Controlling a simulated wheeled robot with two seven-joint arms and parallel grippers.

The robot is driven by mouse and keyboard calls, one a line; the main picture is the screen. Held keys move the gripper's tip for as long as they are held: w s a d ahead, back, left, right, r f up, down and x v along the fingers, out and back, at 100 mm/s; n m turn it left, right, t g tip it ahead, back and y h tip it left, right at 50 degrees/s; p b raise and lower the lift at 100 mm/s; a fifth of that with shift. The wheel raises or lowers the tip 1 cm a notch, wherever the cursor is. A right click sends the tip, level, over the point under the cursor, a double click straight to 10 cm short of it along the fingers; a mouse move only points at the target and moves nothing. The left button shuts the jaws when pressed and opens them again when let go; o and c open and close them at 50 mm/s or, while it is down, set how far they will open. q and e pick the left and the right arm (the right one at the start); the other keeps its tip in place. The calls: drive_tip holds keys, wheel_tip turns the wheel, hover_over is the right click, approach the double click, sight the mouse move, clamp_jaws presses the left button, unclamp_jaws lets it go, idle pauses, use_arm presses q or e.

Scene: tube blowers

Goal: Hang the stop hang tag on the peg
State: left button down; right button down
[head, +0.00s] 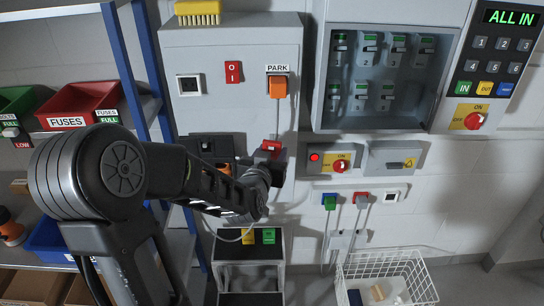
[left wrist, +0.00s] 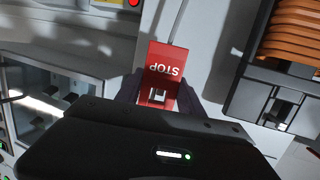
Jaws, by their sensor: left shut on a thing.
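The red stop hang tag (left wrist: 165,70) shows in the left wrist view, with "STOP" upside down in the picture and a small square opening near its lower edge. It stands between the two dark fingers of my left gripper (left wrist: 160,95), which is shut on it. In the head view the red tag (head: 271,146) shows at the tip of my left gripper (head: 272,158), in front of the lower part of the grey cabinet (head: 215,52). I cannot make out the peg, nor whether the tag touches the cabinet. My right gripper is not in view.
An orange piece (head: 278,86) sits under the PARK label, above the tag. A small cart (head: 248,252) is below the arm, a wire basket (head: 388,278) at lower right.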

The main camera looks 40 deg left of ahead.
use_arm(q)
drive_tip(key=shift+w+a, duration=0.7)
drive_tip(key=shift+w, duration=0.25)
drive_tip(key=shift+w+a+f+b, duration=0.25)
drive_tip(key=shift+w+a+b, duration=0.15)
drive_tip(key=shift+b, duration=0.45)
drive_tip(key=shift+r, duration=0.15)
